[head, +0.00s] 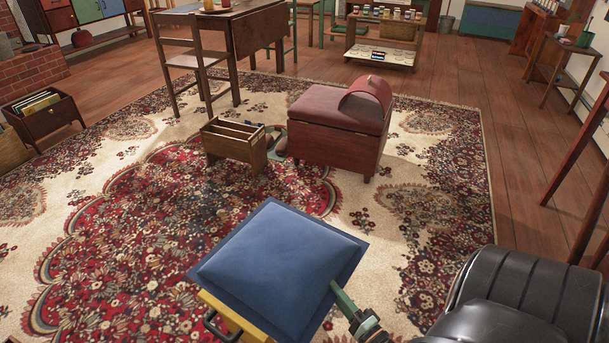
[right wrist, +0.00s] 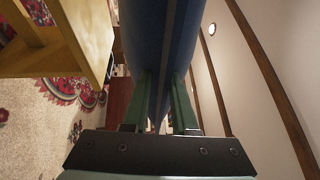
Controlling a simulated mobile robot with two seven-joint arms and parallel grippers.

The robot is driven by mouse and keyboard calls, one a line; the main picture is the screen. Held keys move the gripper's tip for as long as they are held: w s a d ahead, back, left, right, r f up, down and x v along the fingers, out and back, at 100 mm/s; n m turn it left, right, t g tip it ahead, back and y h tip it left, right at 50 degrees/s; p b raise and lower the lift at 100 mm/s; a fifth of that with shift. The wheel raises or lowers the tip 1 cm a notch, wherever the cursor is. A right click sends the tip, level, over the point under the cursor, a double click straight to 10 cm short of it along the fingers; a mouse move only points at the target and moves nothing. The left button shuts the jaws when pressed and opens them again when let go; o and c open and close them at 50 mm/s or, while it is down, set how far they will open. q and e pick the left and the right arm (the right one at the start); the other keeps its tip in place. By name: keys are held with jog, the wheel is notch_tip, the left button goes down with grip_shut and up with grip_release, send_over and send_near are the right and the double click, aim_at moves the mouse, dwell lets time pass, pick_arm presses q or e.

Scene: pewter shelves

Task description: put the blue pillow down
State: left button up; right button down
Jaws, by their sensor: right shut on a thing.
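The blue pillow (head: 279,266) is square with a flat darker border. It shows at the lower middle of the head view and edge-on in the right wrist view (right wrist: 160,35). My right gripper (head: 343,296) has green fingers and is shut on the pillow's right edge. In the right wrist view the two fingers (right wrist: 159,103) pinch that edge from both sides. A yellow wooden piece with a dark handle (head: 236,316) shows partly under the pillow, which hides most of it. I cannot tell from the head view whether they touch. My left gripper is not in view.
A patterned rug (head: 110,225) covers the floor. Beyond the pillow stand a red padded chest (head: 335,145) and a wooden rack (head: 230,146). A black leather seat (head: 520,295) is close on the right. Open rug lies left of the pillow.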

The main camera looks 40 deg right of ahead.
pick_arm(q)
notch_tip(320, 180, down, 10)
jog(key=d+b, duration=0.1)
jog(key=b, duration=0.7)
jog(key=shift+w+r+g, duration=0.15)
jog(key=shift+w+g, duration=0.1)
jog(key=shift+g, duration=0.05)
pick_arm(e)
jog(key=w+f, duration=0.8)
jog(key=f, duration=0.2)
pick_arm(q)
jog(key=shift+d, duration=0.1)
pick_arm(e)
jog(key=shift+w+d, duration=0.1)
jog(key=shift+f, duration=0.1)
jog(key=c, duration=1.2)
grip_release()
jog(key=shift+f, duration=0.2)
jog(key=o, duration=0.5)
jog(key=shift+o, duration=0.2)
jog(key=shift+r, duration=0.15)
